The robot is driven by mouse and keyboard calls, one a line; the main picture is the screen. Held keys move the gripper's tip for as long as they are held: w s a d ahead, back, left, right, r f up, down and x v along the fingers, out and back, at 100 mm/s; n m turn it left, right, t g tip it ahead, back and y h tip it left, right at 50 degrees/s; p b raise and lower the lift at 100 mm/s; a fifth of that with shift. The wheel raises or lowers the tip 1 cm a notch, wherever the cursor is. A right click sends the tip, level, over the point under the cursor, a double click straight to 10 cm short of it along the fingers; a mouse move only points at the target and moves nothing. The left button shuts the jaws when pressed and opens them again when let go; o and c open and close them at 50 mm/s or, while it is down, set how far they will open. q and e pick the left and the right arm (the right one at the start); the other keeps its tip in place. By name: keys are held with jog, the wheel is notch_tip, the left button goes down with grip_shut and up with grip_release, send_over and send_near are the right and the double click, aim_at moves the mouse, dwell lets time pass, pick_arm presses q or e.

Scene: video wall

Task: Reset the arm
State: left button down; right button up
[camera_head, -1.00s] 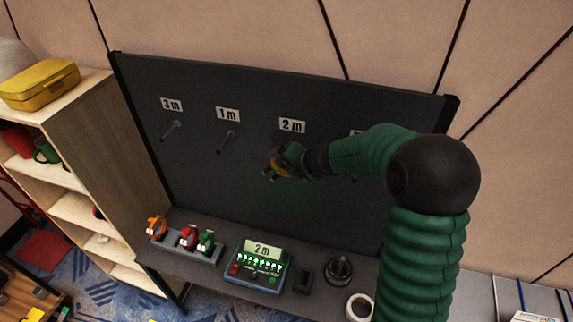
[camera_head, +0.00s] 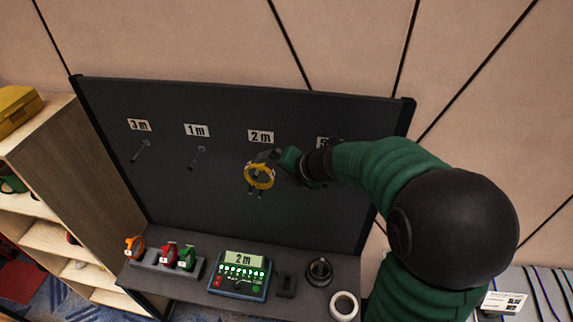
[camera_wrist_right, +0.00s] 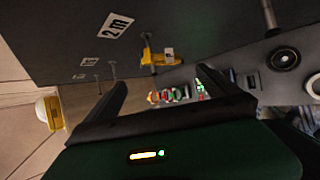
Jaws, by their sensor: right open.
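My right gripper (camera_head: 272,157) is open in front of the dark board (camera_head: 200,105), just right of a yellow coil (camera_head: 259,177). The coil hangs at the peg under the "2 m" label (camera_head: 261,136). In the right wrist view the yellow coil (camera_wrist_right: 160,59) is on its peg, beyond and apart from my open, empty fingers (camera_wrist_right: 160,92). My left gripper is not in view.
The "3 m" peg (camera_head: 141,151) and "1 m" peg (camera_head: 197,157) are bare. The shelf below holds orange, red and green coiled items (camera_head: 168,253), a tester reading "2 m" (camera_head: 239,276) and a white roll (camera_head: 343,306). A wooden shelf unit (camera_head: 70,165) stands left.

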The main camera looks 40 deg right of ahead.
jog(key=s+a+f+m+g+b, duration=0.2)
jog(key=s+a+f+m+b, duration=0.2)
jog(key=f+m, duration=0.4)
jog(key=s+a+f+m+g+b, duration=0.2)
jog(key=s+a+f+m+b, duration=0.3)
jog(key=f, duration=0.6)
jog(key=s+a+f+m+g+b, duration=0.2)
jog(key=s+a+f+m+b, duration=0.3)
jog(key=a+f+m, duration=0.3)
jog(key=f+m+b, duration=0.1)
jog(key=m, duration=0.2)
jog(key=shift+f+g+b, duration=0.4)
jog(key=shift+a, duration=0.1)
dwell(1.0)
